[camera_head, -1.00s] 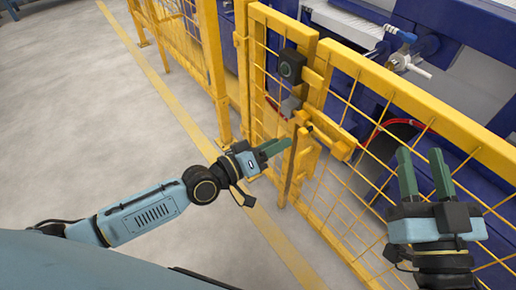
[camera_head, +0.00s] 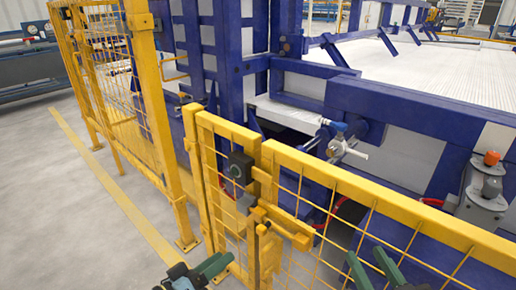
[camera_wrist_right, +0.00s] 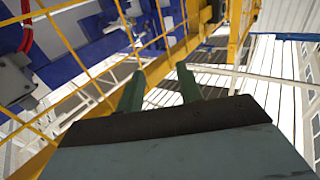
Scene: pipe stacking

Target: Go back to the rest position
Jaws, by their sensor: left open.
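My left gripper (camera_head: 213,266) shows at the bottom edge of the head view, just left of the fence gate's post. Its green fingers are apart and empty. My right gripper (camera_head: 372,268) shows at the bottom edge, further right, in front of the mesh panel. Its two green fingers point up with a gap between them. In the right wrist view the fingers of the right gripper (camera_wrist_right: 158,92) are also apart, with nothing between them. Most of both arms is out of the head view.
A yellow mesh fence (camera_head: 345,185) with a dark latch box (camera_head: 239,170) stands close in front of me. Behind it is a blue machine frame (camera_head: 400,105). An orange-topped grey unit (camera_head: 486,185) stands at the right. Open grey floor (camera_head: 60,200) lies at the left.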

